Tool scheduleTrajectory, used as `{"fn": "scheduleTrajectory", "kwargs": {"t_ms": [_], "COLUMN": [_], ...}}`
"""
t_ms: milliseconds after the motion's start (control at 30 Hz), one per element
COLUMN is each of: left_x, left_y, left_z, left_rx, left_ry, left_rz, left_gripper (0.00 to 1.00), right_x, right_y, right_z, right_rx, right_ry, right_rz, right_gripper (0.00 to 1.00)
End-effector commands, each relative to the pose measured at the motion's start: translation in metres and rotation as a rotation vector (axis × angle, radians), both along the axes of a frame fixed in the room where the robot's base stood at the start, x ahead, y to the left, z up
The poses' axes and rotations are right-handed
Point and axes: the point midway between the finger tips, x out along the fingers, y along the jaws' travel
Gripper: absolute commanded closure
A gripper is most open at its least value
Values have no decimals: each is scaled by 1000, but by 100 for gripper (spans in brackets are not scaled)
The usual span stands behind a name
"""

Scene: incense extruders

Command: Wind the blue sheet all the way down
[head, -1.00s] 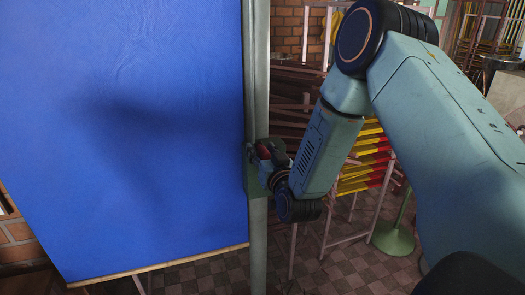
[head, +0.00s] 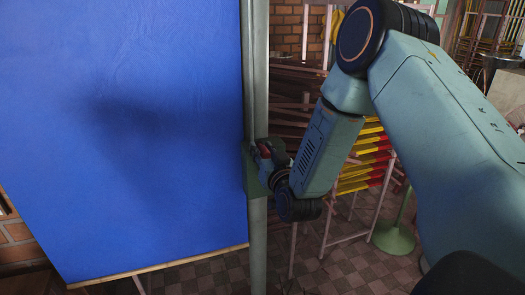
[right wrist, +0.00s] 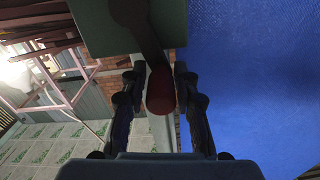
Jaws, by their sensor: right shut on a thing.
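The blue sheet (head: 150,130) hangs down the left of the head view, with a thin wooden bar (head: 160,265) along its lower edge. A grey-green post (head: 257,90) stands at its right edge and carries a green box (head: 252,172). In the right wrist view a dark crank arm (right wrist: 150,38) runs from the green box to a red knob (right wrist: 161,92). My right gripper (head: 268,155) is at the box and is shut on the red knob, with a finger on each side of it in the right wrist view (right wrist: 161,90). My left gripper is not in view.
Pale racks with yellow and red bundles (head: 362,165) stand behind my right arm. A green round stand base (head: 393,238) is on the tiled floor (head: 215,278). A brick wall (head: 290,40) is at the back.

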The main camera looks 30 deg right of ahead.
Motion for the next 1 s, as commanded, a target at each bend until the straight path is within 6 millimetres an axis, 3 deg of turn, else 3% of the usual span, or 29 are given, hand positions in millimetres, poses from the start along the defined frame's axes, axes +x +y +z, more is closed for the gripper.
{"fn": "scheduleTrajectory", "kwargs": {"t_ms": [367, 733, 767, 933, 1000], "left_x": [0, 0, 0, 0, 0], "left_y": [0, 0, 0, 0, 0], "left_z": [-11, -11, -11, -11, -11], "left_rx": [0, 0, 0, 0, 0], "left_ry": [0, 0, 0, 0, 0], "left_rz": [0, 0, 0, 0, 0], "left_gripper": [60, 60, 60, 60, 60], "right_x": [-6, -6, -6, -6, -6], "right_y": [-19, -20, -20, -21, -21], "right_z": [1, 2, 2, 2, 2], "right_rx": [301, 332, 332, 330, 329], "right_ry": [-69, -74, -74, -75, -76], "right_rz": [7, 6, 6, 5, 4], "right_gripper": [100, 100, 67, 53, 53]}}
